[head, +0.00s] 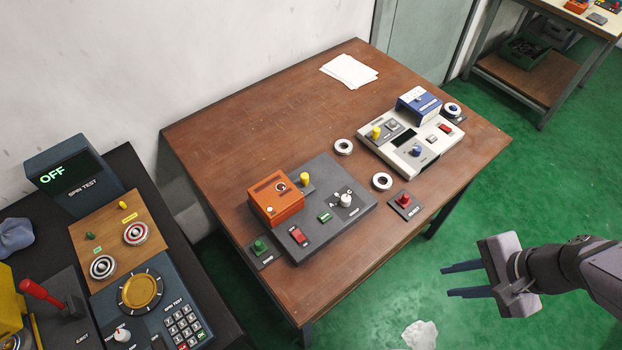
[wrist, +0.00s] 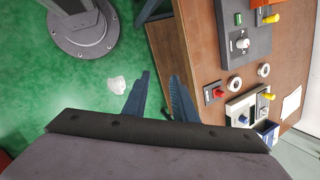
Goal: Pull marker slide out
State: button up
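No part carries a readable marker slide label, so I cannot tell which one it is. My gripper (head: 446,281) is open and empty, above the green floor right of the table. Its fingers (wrist: 160,75) are apart in the wrist view.
Two white rings (head: 343,147) (head: 381,181) lie between the panels. A red button box (head: 404,204) and a green one (head: 260,247) sit beside the dark panel. Paper (head: 349,71) lies at the back. A spin test station (head: 140,290) stands left. The table's back left is clear.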

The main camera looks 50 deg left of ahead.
jog(key=a+f+m+g+y+b, duration=0.1)
jog(key=a+f+m+y+b, duration=0.1)
jog(key=a, duration=0.7)
jog(key=a+f+m+y+b, duration=0.2)
jog(key=a+f+b, duration=0.1)
jog(key=a, duration=0.6)
jog(key=m+g+y+b, duration=0.1)
jog(key=m+y+b, duration=0.4)
jog(key=m, duration=0.1)
send_near(305, 178)
jog(key=a+f, duration=0.2)
jog(key=shift+a+f, duration=0.1)
jog(key=shift+a, duration=0.55)
jog(key=shift+p+x, duration=0.5)
jog(key=shift+x, duration=3.05)
jog(key=shift+s, duration=0.1)
grip_shut()
